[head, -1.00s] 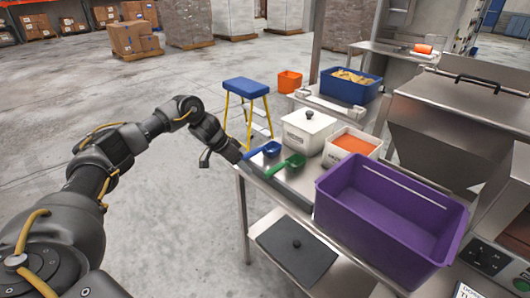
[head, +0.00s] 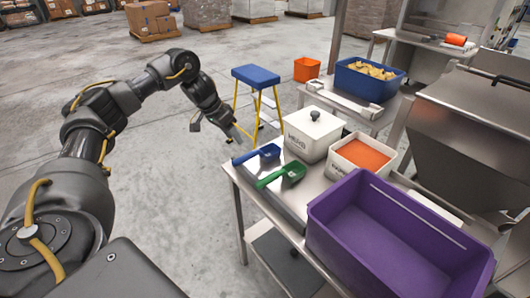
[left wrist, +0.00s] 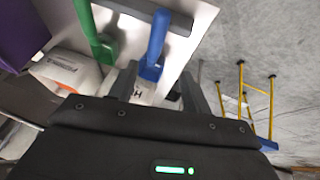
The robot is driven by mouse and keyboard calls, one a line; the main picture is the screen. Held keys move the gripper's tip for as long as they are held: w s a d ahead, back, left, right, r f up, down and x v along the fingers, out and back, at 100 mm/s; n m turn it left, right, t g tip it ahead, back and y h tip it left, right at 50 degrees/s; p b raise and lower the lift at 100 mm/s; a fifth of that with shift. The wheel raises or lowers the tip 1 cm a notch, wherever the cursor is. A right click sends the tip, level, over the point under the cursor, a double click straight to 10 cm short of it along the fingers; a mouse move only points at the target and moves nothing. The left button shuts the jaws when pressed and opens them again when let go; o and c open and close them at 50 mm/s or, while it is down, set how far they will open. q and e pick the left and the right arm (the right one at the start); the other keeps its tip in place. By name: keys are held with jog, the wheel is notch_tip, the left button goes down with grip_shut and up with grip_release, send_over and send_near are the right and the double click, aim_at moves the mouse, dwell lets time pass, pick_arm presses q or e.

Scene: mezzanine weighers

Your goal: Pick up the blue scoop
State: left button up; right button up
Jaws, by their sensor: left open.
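The blue scoop (head: 268,151) lies on the steel table (head: 232,170) near its left edge, its handle pointing left. My left gripper (head: 242,137) is open and empty, just behind and above the blue scoop's handle in the head view. In the left wrist view the blue scoop (left wrist: 157,38) shows beyond and between the open fingers (left wrist: 158,88), apart from them as far as I can tell. A green scoop (head: 292,170) lies beside it, nearer me. My right gripper is not in view.
A white lidded tub (head: 313,138), a tub of orange contents (head: 345,172) and a large purple bin (head: 325,240) stand close by on the table. A blue-topped stool (head: 257,76) stands behind on the floor. Open floor lies to the left.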

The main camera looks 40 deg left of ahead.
aim_at(249, 155)
pick_arm(q)
jog(key=x, duration=0.2)
jog(key=d+x, duration=0.1)
jog(key=x, duration=0.2)
jog(key=shift+w+d, duration=0.1)
jog(key=shift+w, duration=0.15)
jog(key=shift+f, duration=0.2)
jog(key=shift+s+f, duration=0.1)
jog(key=p+x, duration=0.1)
jog(key=x, duration=0.4)
jog(key=shift+s, duration=0.1)
jog(key=shift+c, duration=0.7)
grip_shut()
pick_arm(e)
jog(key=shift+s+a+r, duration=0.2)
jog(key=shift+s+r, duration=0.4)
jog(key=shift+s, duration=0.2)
